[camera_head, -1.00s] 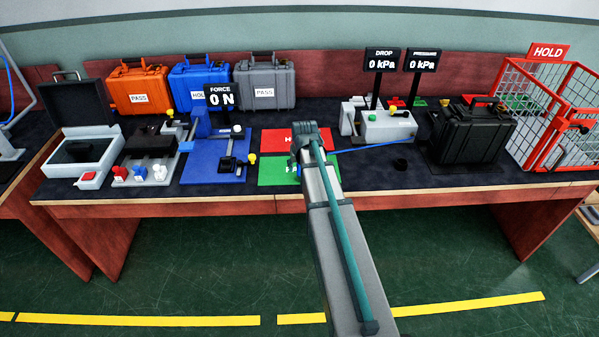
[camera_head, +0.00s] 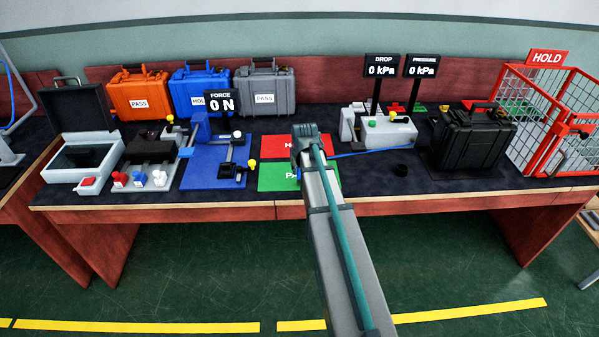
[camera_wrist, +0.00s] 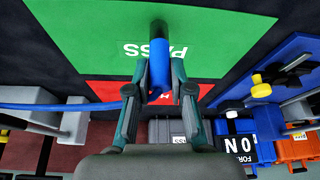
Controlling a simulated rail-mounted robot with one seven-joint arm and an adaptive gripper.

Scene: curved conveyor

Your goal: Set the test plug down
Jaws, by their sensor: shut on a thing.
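My gripper (camera_wrist: 161,82) is shut on the test plug (camera_wrist: 160,64), a blue cylinder with a dark round end, in the wrist view. The plug overlaps the green PASS mat (camera_wrist: 100,28) in that view; I cannot tell whether it touches it. A blue hose (camera_wrist: 60,106) runs off to the left there and also shows in the head view (camera_head: 375,150). In the head view my own arm hides the gripper and the plug, beside the green PASS mat (camera_head: 280,180) and red mat (camera_head: 278,144).
Further right are a black case (camera_head: 470,145) and a red HOLD cage (camera_head: 548,125). The grey leak tester (camera_head: 385,133) stands behind; the blue force rig (camera_head: 210,172) is left.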

